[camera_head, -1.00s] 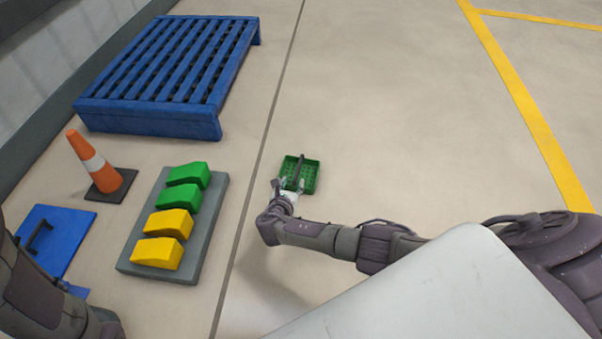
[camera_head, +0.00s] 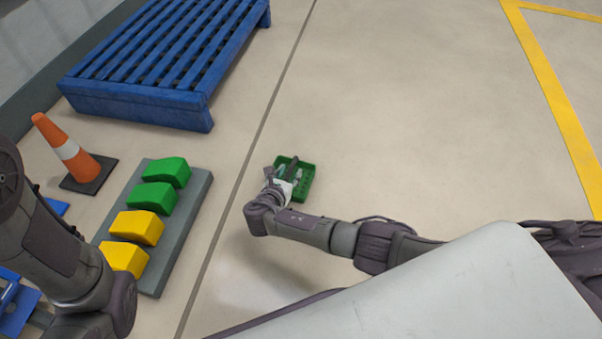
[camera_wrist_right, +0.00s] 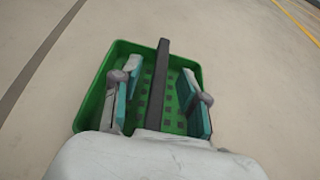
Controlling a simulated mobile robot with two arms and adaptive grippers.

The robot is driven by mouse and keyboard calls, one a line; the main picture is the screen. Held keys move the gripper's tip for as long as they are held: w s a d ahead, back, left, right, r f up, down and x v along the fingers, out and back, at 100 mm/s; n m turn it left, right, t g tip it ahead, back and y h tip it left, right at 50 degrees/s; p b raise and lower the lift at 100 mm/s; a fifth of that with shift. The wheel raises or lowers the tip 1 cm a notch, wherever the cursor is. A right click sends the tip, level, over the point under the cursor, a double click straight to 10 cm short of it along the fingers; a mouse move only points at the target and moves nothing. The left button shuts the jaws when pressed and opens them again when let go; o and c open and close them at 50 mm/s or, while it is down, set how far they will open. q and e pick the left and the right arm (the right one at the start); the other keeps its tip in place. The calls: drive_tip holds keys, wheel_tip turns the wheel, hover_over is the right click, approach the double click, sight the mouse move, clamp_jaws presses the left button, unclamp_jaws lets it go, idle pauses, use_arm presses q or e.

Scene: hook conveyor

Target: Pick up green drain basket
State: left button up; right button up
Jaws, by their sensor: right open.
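The green drain basket (camera_head: 307,183) sits on the floor in the head view, a shallow tray with a perforated bottom and a dark handle (camera_head: 292,167) across it. My right gripper (camera_head: 288,175) is over the basket. In the right wrist view the basket (camera_wrist_right: 118,62) shows close up, and the black handle (camera_wrist_right: 159,85) runs between the two open fingers of the right gripper (camera_wrist_right: 160,92), with a gap on each side. The fingers reach down inside the basket's rim. My left arm shows at the left edge of the head view; its gripper is out of the picture.
A grey board (camera_head: 190,215) with green (camera_head: 165,172) and yellow blocks (camera_head: 137,228) lies to the left. An orange cone (camera_head: 66,150) and a blue pallet (camera_head: 140,107) stand beyond it. Floor right of the basket is clear.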

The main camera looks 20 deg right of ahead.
drive_tip(key=shift+w+d+f, duration=0.1)
drive_tip(key=shift+w+d, duration=0.05)
drive_tip(key=shift+w, duration=0.1)
clamp_jaws()
idle(0.4)
